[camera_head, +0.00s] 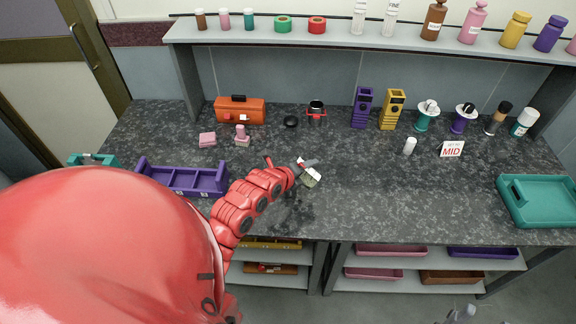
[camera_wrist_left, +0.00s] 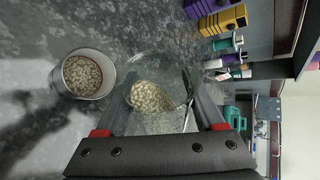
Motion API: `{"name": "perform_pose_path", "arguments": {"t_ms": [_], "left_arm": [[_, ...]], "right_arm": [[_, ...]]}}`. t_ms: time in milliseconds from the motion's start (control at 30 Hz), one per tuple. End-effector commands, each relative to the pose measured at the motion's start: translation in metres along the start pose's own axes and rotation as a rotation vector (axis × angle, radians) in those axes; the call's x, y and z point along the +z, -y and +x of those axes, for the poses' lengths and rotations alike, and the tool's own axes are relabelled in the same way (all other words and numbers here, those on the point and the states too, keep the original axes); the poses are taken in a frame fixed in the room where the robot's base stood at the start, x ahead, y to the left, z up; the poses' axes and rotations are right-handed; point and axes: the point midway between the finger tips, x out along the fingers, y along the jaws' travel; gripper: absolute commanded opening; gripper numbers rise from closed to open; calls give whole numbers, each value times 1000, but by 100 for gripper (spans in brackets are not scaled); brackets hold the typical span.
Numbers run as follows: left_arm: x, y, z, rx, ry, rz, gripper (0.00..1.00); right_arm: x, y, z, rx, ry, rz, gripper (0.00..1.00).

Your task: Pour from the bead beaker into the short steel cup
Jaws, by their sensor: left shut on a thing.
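My left gripper (camera_head: 305,168) is shut on the clear bead beaker (camera_head: 311,178), above the middle of the dark counter. In the left wrist view the beaker (camera_wrist_left: 158,90) sits between the fingers (camera_wrist_left: 155,118), with pale beads gathered in one part of it. The short steel cup (camera_wrist_left: 64,85) stands beside and below the beaker in that view, apart from it, and holds pale beads. I cannot make out this cup in the head view. A grey shape at the bottom edge may be the tip of my right gripper (camera_head: 460,313).
A purple divided caddy (camera_head: 180,180) and pink blocks (camera_head: 208,139) stand to the left. An orange toolbox (camera_head: 240,110), purple and yellow holders and several bottles line the back. A green tray (camera_head: 540,200) lies at right.

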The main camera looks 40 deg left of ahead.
Motion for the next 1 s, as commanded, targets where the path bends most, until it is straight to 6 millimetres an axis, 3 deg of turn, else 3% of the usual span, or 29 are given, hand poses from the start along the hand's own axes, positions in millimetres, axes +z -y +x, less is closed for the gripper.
{"name": "perform_pose_path", "arguments": {"t_ms": [1000], "left_arm": [[0, 0, 0, -22, -26, -50, 0]], "right_arm": [[-1, 0, 8, 0, 0, 0, 52]]}}
